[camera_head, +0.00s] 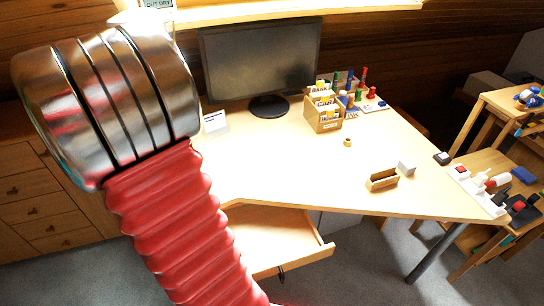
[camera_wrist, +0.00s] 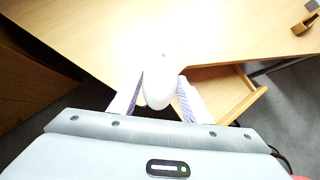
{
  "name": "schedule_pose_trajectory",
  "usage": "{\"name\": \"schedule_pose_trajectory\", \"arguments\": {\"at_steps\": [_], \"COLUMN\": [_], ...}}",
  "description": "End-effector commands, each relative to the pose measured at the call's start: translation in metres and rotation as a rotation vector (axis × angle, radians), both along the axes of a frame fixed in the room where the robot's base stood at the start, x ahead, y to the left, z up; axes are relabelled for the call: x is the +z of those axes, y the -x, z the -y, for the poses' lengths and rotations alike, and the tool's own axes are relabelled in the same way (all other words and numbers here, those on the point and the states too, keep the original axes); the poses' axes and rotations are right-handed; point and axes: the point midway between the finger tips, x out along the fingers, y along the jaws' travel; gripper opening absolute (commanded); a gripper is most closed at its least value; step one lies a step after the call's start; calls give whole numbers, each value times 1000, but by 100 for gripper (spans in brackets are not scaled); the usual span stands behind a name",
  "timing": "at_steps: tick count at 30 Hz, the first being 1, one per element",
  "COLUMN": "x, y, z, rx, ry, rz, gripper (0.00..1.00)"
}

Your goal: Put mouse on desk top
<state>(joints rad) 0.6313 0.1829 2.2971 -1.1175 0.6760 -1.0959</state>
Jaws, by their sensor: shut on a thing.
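In the wrist view, a white mouse (camera_wrist: 158,82) sits between the two fingers of my gripper (camera_wrist: 157,96), which is shut on it. The pale wooden desk top (camera_wrist: 215,28) lies beyond and beneath the mouse. Whether the mouse touches the desk is hard to tell in the bright glare. In the head view, the desk top (camera_head: 290,165) spreads across the middle; my arm covers its left part and hides the gripper and mouse.
An open drawer (camera_head: 285,238) juts out below the desk's front edge. A monitor (camera_head: 260,60) stands at the back, with a wooden file box (camera_head: 323,112) beside it. A small wooden holder (camera_head: 382,181) lies near the right front edge. The desk's middle is mostly clear.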

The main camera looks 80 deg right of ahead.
Motion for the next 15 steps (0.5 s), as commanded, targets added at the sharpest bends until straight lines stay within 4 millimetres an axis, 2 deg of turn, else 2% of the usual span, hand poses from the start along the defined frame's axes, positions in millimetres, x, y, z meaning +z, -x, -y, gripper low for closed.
{"name": "schedule_pose_trajectory", "arguments": {"at_steps": [1,6,11,15], "x": [0,-1,0,0], "y": [-23,-91,-146,-187], "z": [-11,-50,-99,-149], "rx": [93,387,657,889], "ry": [0,0,0,0], "rz": [-1,1,0,0], "gripper": [17,17,17,17]}}
